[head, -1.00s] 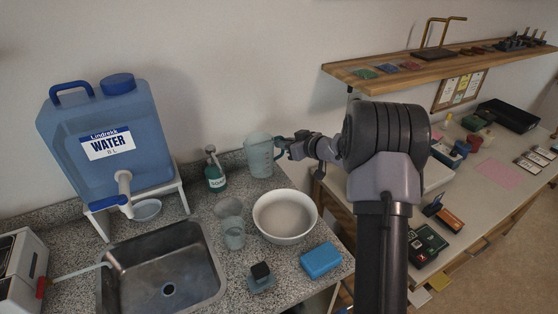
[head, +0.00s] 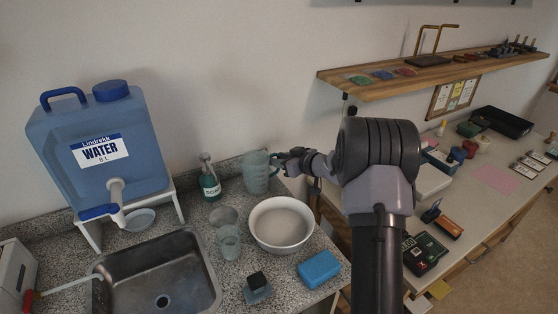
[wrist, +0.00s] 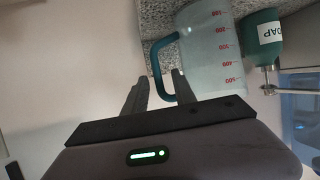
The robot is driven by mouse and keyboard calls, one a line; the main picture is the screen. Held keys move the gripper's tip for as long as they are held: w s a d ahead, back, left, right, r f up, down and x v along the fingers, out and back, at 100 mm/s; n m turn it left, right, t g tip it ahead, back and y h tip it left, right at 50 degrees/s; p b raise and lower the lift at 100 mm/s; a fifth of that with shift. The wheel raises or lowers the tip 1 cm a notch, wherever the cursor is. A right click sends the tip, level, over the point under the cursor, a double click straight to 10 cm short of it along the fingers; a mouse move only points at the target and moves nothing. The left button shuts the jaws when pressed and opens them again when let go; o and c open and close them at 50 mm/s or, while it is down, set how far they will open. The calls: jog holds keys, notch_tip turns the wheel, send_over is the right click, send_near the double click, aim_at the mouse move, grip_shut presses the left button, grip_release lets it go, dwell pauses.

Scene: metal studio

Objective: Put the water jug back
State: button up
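The water jug (head: 256,174) is translucent blue with a teal rim and handle. It stands upright at the back of the speckled counter, right of the green soap bottle (head: 210,185). In the wrist view the jug (wrist: 210,55) shows its red scale marks. My gripper (head: 281,158) is at the handle side of the jug, on its right. In the wrist view my gripper (wrist: 161,78) has its fingers apart, with the teal handle between them and a gap beside it.
A white bowl (head: 281,246) stands just in front of the jug, with clear glasses (head: 229,243) to its left. A blue water tank (head: 98,155) stands above the sink (head: 160,280). A blue sponge (head: 319,269) lies front right. A wooden shelf (head: 430,75) hangs to the right.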

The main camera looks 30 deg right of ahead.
jog(key=p+v, duration=0.4)
jog(key=v, duration=0.8)
jog(key=s+a+r+m+h, duration=0.1)
jog(key=a+r+m+h, duration=0.15)
jog(key=r, duration=0.45)
jog(key=s+a+r+m+h, duration=0.2)
jog(key=r+h, duration=0.2)
jog(key=r, duration=0.3)
jog(key=s+a+f+m+g+y, duration=0.1)
jog(key=s+a+g+y, duration=0.1)
jog(key=s+a, duration=0.9)
jog(key=s+a+f+m+g+y, duration=0.2)
jog(key=s+a+g, duration=0.3)
jog(key=s+a, duration=0.7)
jog(key=s+y, duration=0.1)
jog(key=s, duration=0.4)
jog(key=shift+s+a+b, duration=0.25)
jog(key=shift+s+b, duration=0.05)
